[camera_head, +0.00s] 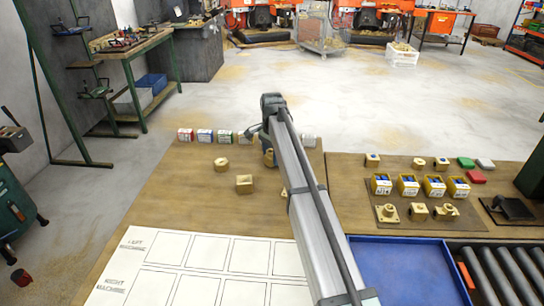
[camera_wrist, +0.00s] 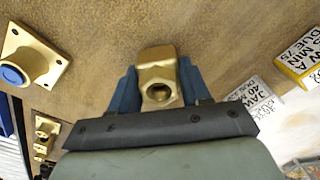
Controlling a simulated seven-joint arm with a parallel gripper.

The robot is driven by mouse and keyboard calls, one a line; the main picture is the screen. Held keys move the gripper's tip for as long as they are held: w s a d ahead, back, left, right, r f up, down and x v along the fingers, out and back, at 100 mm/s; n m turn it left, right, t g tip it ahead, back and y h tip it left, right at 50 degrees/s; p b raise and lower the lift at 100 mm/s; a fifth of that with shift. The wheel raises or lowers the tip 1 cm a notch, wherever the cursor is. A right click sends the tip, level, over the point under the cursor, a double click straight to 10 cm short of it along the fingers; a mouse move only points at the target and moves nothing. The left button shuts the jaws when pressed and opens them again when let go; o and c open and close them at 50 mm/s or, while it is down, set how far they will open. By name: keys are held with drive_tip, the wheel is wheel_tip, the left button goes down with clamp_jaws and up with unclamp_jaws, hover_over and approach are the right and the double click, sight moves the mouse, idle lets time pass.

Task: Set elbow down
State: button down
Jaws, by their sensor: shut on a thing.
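In the wrist view a brass elbow (camera_wrist: 157,58) sits between the two blue jaws of my gripper (camera_wrist: 158,82). The jaws are shut on its sides. Its round threaded opening faces the camera and its blocky end points away. Brown board surface lies behind it; I cannot tell whether the elbow touches it.
Two brass fittings, one (camera_head: 221,164) and another (camera_head: 244,185), stand on the wooden table (camera_head: 180,205) left of my arm. Labelled jaw boxes (camera_head: 204,135) line its back edge. A white grid sheet (camera_head: 130,262) lies in front. A blue tray (camera_head: 405,270) is at right.

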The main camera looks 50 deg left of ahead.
sight(272, 150)
drive_tip(key=shift+f, duration=0.25)
drive_tip(key=c, duration=0.5)
unclamp_jaws()
drive_tip(key=shift+r, duration=0.1)
wheel_tip(272, 150, up, 12)
drive_tip(key=shift+r, duration=0.1)
idle(0.4)
